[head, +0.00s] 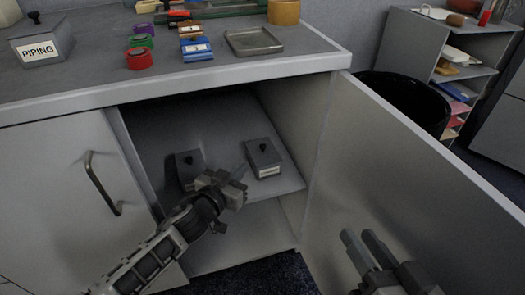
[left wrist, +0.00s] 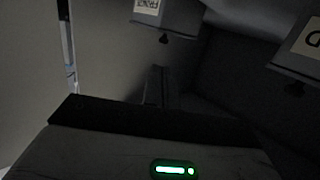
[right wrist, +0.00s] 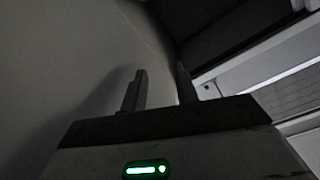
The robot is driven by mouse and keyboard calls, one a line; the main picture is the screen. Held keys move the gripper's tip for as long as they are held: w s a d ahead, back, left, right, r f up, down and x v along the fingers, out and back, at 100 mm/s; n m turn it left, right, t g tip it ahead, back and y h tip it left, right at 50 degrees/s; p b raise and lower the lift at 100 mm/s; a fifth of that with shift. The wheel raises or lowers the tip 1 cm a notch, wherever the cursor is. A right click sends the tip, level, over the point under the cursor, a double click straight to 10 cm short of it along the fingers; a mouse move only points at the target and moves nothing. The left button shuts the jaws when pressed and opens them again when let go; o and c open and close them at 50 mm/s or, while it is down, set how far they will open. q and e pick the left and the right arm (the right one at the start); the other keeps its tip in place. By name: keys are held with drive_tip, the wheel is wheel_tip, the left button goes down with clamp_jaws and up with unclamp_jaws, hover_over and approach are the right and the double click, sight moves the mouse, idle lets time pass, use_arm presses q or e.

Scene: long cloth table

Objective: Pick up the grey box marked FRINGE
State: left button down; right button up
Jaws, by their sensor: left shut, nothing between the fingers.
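Two grey boxes with black knobs stand on the shelf inside the open cabinet. The right one (head: 263,158) has a white label too small to read in the head view. In the left wrist view a box at the top (left wrist: 148,14) carries an upside-down label that appears to read FRINGE; it seems to be this right one. The other box (head: 187,163) is partly hidden behind my left gripper. My left gripper (head: 240,175) is shut and empty, just left of and in front of the right box. My right gripper (head: 360,237) is open and empty by the cabinet door.
The open door (head: 400,170) stands on the right, and a closed door with a handle (head: 103,183) on the left. The countertop (head: 210,70) above holds a PIPING box (head: 42,42), coloured rolls and a tray (head: 254,41). A black bin (head: 405,98) stands behind the door.

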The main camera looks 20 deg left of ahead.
sight(260, 157)
use_arm(q)
drive_tip(key=b+x, duration=0.1)
drive_tip(key=x, duration=0.2)
drive_tip(key=r+b+x, duration=0.1)
drive_tip(key=x, duration=0.6)
drive_tip(key=shift+w+r+b, duration=0.2)
drive_tip(key=shift+w+b, duration=0.05)
drive_tip(key=shift+b, duration=0.15)
drive_tip(key=shift+w+d+f+b, duration=0.15)
drive_tip(key=shift+w+f+b, duration=0.1)
drive_tip(key=shift+f+b, duration=0.4)
drive_tip(key=shift+f, duration=0.1)
use_arm(e)
drive_tip(key=r+t, duration=0.1)
drive_tip(key=w+r+t+y, duration=0.1)
drive_tip(key=r+n, duration=0.1)
drive_tip(key=r, duration=0.1)
drive_tip(key=shift+w+d+t, duration=0.1)
drive_tip(key=shift+w+t, duration=0.25)
drive_tip(key=shift+t, duration=0.05)
use_arm(q)
drive_tip(key=shift+s+f, duration=0.1)
use_arm(e)
drive_tip(key=shift+f, duration=0.1)
